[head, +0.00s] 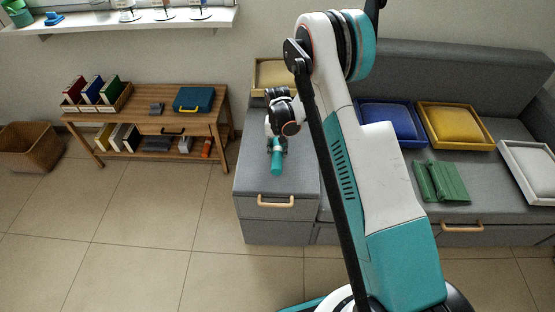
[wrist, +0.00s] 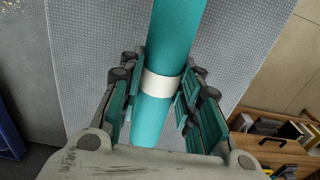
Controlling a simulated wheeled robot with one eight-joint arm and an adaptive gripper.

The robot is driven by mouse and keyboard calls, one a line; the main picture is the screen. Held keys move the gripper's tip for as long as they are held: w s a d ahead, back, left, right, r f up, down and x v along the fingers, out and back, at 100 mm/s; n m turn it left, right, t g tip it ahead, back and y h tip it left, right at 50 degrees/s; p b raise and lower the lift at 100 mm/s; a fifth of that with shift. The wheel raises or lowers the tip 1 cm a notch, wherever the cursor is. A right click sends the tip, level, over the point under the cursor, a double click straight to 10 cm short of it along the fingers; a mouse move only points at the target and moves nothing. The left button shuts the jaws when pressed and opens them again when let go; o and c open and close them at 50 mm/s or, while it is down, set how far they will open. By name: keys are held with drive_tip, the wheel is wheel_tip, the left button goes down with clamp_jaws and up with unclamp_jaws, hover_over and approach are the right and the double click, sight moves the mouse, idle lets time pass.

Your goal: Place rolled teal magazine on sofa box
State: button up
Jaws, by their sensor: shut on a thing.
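The rolled teal magazine (head: 277,163) is a teal cylinder with a white band, seen close up in the wrist view (wrist: 174,38). My gripper (head: 278,145) is shut on it, with its fingers on both sides of the white band in the wrist view (wrist: 162,85). The grey sofa box (head: 278,226), with a wooden handle on its front, is at the left end of the sofa. The magazine is over its top surface, seen near the front part. I cannot tell whether it touches the top. My arm hides part of the box's right side.
A yellow cushion tray (head: 272,73) stands at the back of the box. A wooden shelf bench (head: 150,118) stands left. The floor between is clear.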

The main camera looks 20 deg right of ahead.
drive_tip(key=shift+f+b, duration=0.85)
drive_tip(key=shift+f, duration=1.45)
drive_tip(key=o, duration=1.1)
